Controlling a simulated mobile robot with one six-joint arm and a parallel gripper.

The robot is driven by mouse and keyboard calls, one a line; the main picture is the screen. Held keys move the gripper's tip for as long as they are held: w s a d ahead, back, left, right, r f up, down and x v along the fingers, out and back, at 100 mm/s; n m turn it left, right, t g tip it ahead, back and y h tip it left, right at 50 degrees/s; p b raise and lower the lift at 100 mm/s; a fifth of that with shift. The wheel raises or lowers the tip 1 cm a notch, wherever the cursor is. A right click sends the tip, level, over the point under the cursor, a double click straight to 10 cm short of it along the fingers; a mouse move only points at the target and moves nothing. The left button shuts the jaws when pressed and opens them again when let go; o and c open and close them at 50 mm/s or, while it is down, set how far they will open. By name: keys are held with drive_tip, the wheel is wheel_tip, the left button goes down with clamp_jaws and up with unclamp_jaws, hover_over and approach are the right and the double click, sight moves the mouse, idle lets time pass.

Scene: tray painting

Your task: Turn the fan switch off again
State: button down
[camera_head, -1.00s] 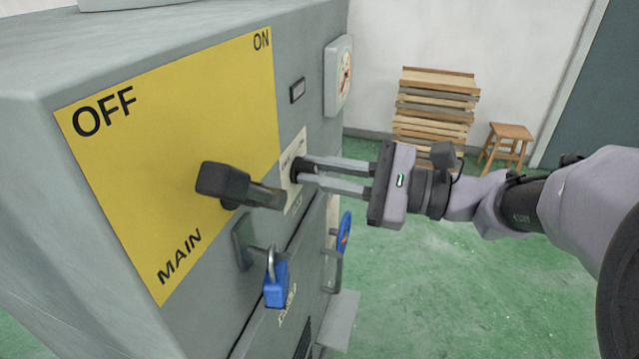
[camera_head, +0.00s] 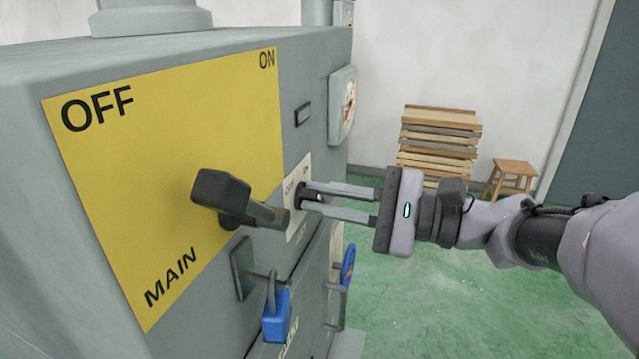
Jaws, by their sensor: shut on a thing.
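The fan switch is a small black knob (camera_head: 303,196) on a pale label plate (camera_head: 294,225) on the grey cabinet's face. My gripper (camera_head: 312,197) comes in from the right and its two fingers are shut on the knob. The fingers cover much of the knob, and the plate's lettering is partly hidden, so I cannot read which way the knob points.
A large black MAIN handle (camera_head: 222,190) sticks out from the yellow panel (camera_head: 150,165), close left of my fingers. A blue padlock (camera_head: 276,315) hangs below. A gauge (camera_head: 342,105) is above right. Pallets (camera_head: 438,145) and a stool (camera_head: 511,180) stand behind on open green floor.

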drive_tip(key=c, duration=1.4)
unclamp_jaws()
drive_tip(key=p+v, duration=0.2)
drive_tip(key=v, duration=1.5)
drive_tip(key=shift+d+p, duration=0.2)
drive_tip(key=shift+p, duration=0.2)
drive_tip(key=shift+s, duration=0.1)
